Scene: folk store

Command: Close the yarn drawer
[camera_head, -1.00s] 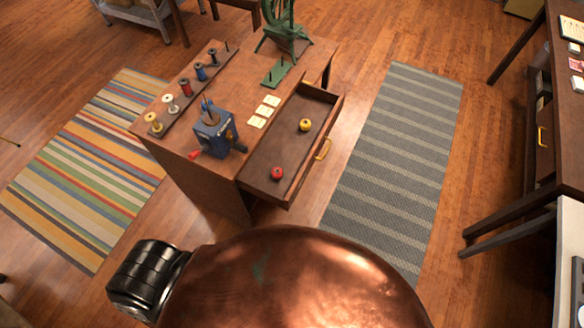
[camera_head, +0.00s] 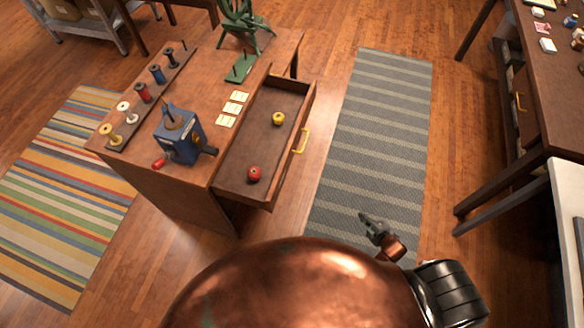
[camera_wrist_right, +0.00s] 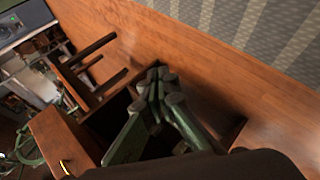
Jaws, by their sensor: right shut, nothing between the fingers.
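The yarn drawer (camera_head: 245,148) is pulled open from the right side of the brown wooden table. It holds a red yarn ball (camera_head: 254,174) near its front end and a yellow one (camera_head: 278,119) farther back. Its yellow handle (camera_head: 300,140) is on the outer front panel. My right gripper (camera_head: 364,216) is shut and empty, over the grey rug, to the right of and below the drawer, apart from it. In the right wrist view, its green-grey fingers (camera_wrist_right: 160,82) are together. My left gripper is not in view.
The tabletop holds a blue cranked device (camera_head: 180,137), several spools on a rack (camera_head: 145,100), cards and a green spinning wheel (camera_head: 245,25). The grey striped rug (camera_head: 370,140) is clear beside the drawer. Another table (camera_head: 555,110) stands at the right.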

